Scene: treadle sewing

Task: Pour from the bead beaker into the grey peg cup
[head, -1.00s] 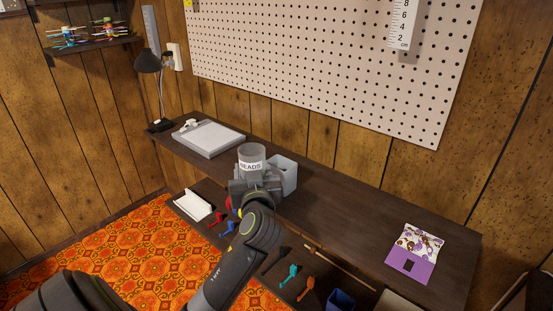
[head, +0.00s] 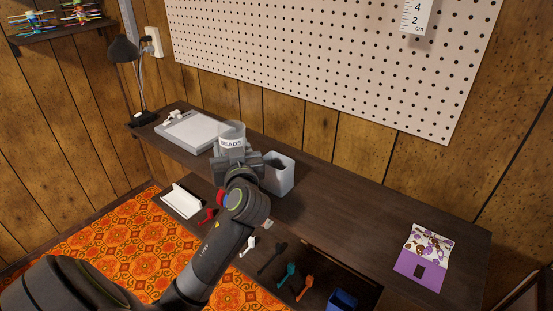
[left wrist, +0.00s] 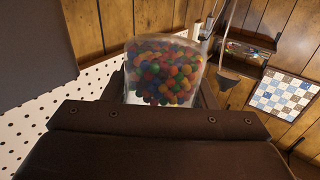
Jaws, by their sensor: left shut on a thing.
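The bead beaker (head: 231,136) is a clear cup with a white BEADS label, at the left-centre of the head view. My left gripper (head: 236,160) is shut on it, and the beaker stands about upright between the fingers. In the left wrist view the beaker (left wrist: 163,70) shows many coloured beads inside. The grey peg cup (head: 279,173) is a square, light grey cup on the desk, just right of my left gripper. Its inside looks dark, with something grey in it that I cannot make out. My right gripper does not show.
A white-grey flat box (head: 188,132) and a black lamp (head: 124,50) are at the desk's left end. A purple patterned packet (head: 423,262) lies on the right. The desk (head: 345,208) between cup and packet is clear. Coloured hooks (head: 287,275) lie in a lower drawer.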

